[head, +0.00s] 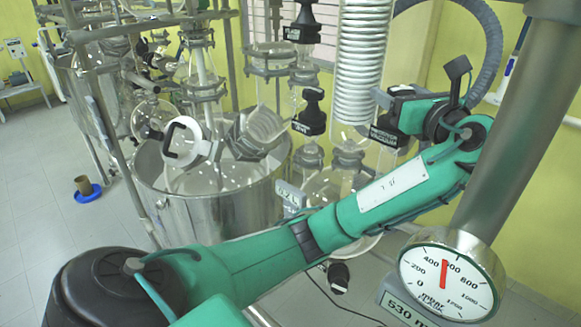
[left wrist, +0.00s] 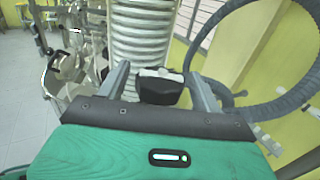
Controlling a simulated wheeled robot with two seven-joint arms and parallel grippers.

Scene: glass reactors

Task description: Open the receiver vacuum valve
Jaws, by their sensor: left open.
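My left gripper (head: 386,115) is open at the end of the green arm, in front of the lower end of the white ribbed column. A black valve handle (head: 386,135) with a small label shows right by its fingers; I cannot read the label. In the left wrist view, the gripper's two grey fingers (left wrist: 160,88) stand apart, one on each side of a black handle with a pale top (left wrist: 160,93). Whether the fingers touch it, I cannot tell. My right gripper is not in view.
Other black valve handles (head: 311,112) sit on the glassware to the left. A round pressure gauge (head: 450,275) on a grey pipe (head: 520,120) reads around 500. A large steel vessel (head: 215,205) stands at the left. A grey hose (left wrist: 210,50) loops beside the gripper.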

